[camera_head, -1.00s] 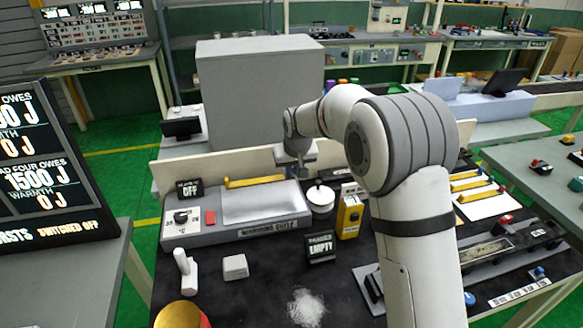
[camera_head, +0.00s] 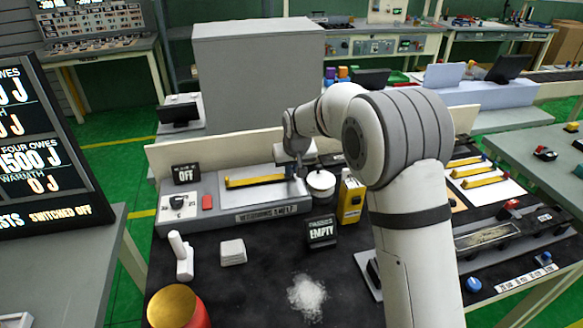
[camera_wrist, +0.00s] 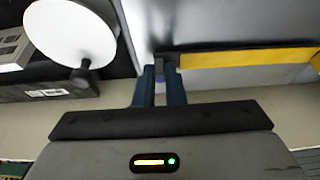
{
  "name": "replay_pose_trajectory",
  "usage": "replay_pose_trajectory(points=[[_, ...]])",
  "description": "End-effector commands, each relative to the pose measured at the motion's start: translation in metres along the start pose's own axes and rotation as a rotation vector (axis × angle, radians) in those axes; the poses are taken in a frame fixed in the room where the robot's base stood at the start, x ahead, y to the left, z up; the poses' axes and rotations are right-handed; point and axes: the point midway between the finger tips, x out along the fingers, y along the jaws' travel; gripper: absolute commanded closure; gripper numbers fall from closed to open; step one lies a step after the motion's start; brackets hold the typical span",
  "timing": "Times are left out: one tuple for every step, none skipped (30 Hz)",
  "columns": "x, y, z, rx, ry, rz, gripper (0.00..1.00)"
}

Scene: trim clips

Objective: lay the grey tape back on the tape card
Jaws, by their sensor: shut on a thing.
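A yellow strip (camera_head: 255,181) with a dark grey tab at its right end lies at or just above the metal plate of a grey box; I take it as the grey tape. My gripper (camera_head: 298,172) is at its right end. In the wrist view the blue fingers (camera_wrist: 160,84) are closed about the dark tab, and the yellow strip (camera_wrist: 245,58) reaches right from them. I cannot tell whether the strip touches the plate. The white tape card (camera_head: 505,193) lies to the right, behind my arm, with several yellow strips on it; its left part is hidden.
The grey box (camera_head: 270,216) carries a knob and a red button. A white lidded pot (camera_head: 320,184) stands close right of my gripper, then a yellow box (camera_head: 351,200). A black sign reading EMPTY (camera_head: 321,231) stands in front. A low cream wall (camera_head: 215,155) runs behind.

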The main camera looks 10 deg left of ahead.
Motion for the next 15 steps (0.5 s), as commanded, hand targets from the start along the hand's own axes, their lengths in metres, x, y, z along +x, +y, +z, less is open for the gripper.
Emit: replay_pose_trajectory(points=[[0.0000, -0.0002, -0.0001, 0.000, 0.000, 0.000, 1.00], [0.0000, -0.0003, -0.0001, 0.000, 0.000, 0.000, 1.00], [0.0000, -0.0003, -0.0001, 0.000, 0.000, 0.000, 1.00], [0.0000, -0.0003, -0.0001, 0.000, 0.000, 0.000, 0.90], [0.0000, -0.0004, -0.0001, 0.000, 0.000, 0.000, 0.87], [0.0000, -0.0004, -0.0001, -0.001, 0.000, 0.000, 0.84], [0.0000, -0.0004, -0.0001, -0.001, 0.000, 0.000, 0.81], [0.0000, -0.0005, -0.0001, -0.001, 0.000, 0.000, 0.79], [0.0000, -0.0005, -0.0001, -0.001, 0.000, 0.000, 0.76], [0.0000, -0.0006, -0.0001, -0.001, 0.000, 0.000, 0.73], [0.0000, -0.0006, -0.0001, -0.001, 0.000, 0.000, 0.71], [0.0000, -0.0007, -0.0001, -0.001, 0.000, 0.000, 0.67], [0.0000, -0.0007, -0.0001, -0.001, 0.000, 0.000, 0.65], [0.0000, -0.0007, -0.0001, -0.001, 0.000, 0.000, 0.65], [0.0000, -0.0008, -0.0001, -0.001, 0.000, 0.000, 0.65]])
